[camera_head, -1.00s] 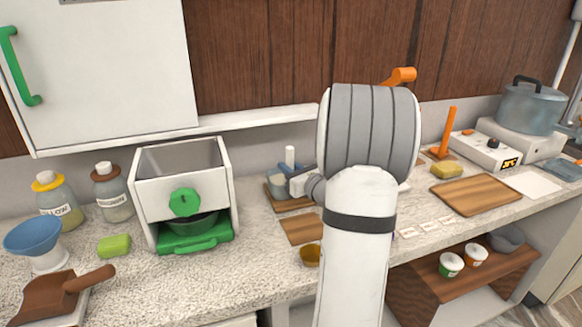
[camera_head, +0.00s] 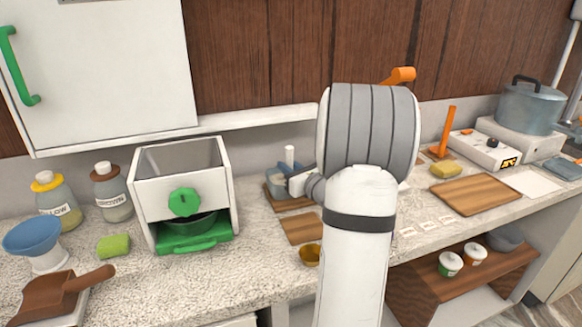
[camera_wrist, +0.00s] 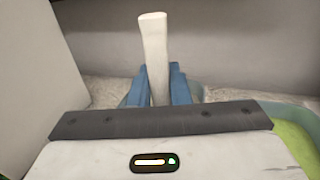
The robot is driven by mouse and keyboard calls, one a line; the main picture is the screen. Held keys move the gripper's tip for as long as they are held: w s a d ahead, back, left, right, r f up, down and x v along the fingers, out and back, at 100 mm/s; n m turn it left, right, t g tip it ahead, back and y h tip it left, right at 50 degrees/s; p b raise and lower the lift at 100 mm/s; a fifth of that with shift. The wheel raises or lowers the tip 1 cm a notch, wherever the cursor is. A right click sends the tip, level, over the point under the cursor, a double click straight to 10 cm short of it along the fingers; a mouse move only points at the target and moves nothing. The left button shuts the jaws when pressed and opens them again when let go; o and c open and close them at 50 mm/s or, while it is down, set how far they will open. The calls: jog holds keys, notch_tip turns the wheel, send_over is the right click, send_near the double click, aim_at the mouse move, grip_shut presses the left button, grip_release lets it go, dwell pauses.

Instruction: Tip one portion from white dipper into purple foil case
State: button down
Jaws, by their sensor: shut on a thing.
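The white dipper's upright handle (camera_wrist: 153,45) stands between the blue fingers of my gripper (camera_wrist: 158,90) in the wrist view, and my gripper is shut on it. In the head view the handle (camera_head: 290,156) rises at the back of the counter, just right of the white machine. The dipper's cup is hidden in both views. A teal-rimmed tub (camera_wrist: 220,94) lies beyond and to the right of my gripper, with green content at its right. I see no purple foil case; my arm covers part of the counter.
A white machine (camera_head: 225,165) with a green knob stands close left. Small white cards (camera_head: 427,226), a larger board (camera_head: 478,195) and a yellow sponge (camera_head: 446,170) are to the right.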

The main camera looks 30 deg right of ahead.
aim_at(289, 147)
jog(key=shift+r, duration=0.15)
jog(key=shift+r+p, duration=1.3)
jog(key=shift+r, duration=0.9)
jog(key=shift+r+p, duration=1.15)
jog(key=shift+r, duration=0.9)
jog(key=shift+f, duration=0.1)
